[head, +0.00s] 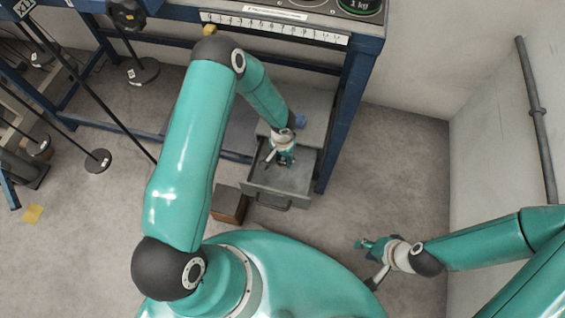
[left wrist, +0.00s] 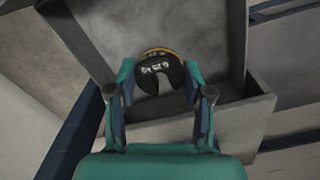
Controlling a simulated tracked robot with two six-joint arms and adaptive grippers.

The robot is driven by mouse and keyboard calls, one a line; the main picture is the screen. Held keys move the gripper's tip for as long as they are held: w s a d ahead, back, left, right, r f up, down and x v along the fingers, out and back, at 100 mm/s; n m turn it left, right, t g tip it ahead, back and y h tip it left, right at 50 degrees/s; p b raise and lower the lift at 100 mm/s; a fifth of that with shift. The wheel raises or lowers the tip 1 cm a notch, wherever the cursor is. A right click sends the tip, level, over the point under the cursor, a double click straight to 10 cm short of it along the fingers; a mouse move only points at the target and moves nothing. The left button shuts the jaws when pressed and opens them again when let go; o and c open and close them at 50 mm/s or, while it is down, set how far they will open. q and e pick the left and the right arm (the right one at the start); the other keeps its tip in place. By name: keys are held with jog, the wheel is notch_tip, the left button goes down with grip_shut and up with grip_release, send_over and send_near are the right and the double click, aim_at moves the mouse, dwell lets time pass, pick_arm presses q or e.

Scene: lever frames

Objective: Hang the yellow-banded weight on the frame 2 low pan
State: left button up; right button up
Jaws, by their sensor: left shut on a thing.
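The yellow-banded weight (left wrist: 160,72) is a dark slotted disc with a yellow edge, in the left wrist view. My left gripper (left wrist: 160,98) is shut on it, with a finger on each side. In the head view my left gripper (head: 284,158) is over the open grey drawer (head: 283,185), and the weight is hidden there. My right gripper (head: 366,262) is open and empty above the floor at the right. Dark round pans hang at the left, one low (head: 97,161) and one higher (head: 143,70). I cannot tell which is the frame 2 low pan.
A blue-framed bench (head: 343,125) with a numbered scale strip (head: 275,28) stands behind the drawer. A brown box (head: 229,204) is on the floor left of the drawer. Long dark rods slant across the left. The floor at right is clear up to the wall.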

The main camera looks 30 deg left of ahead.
pick_arm(q)
notch_tip(320, 180, up, 15)
jog(key=p, duration=0.3)
jog(key=shift+p, duration=0.35)
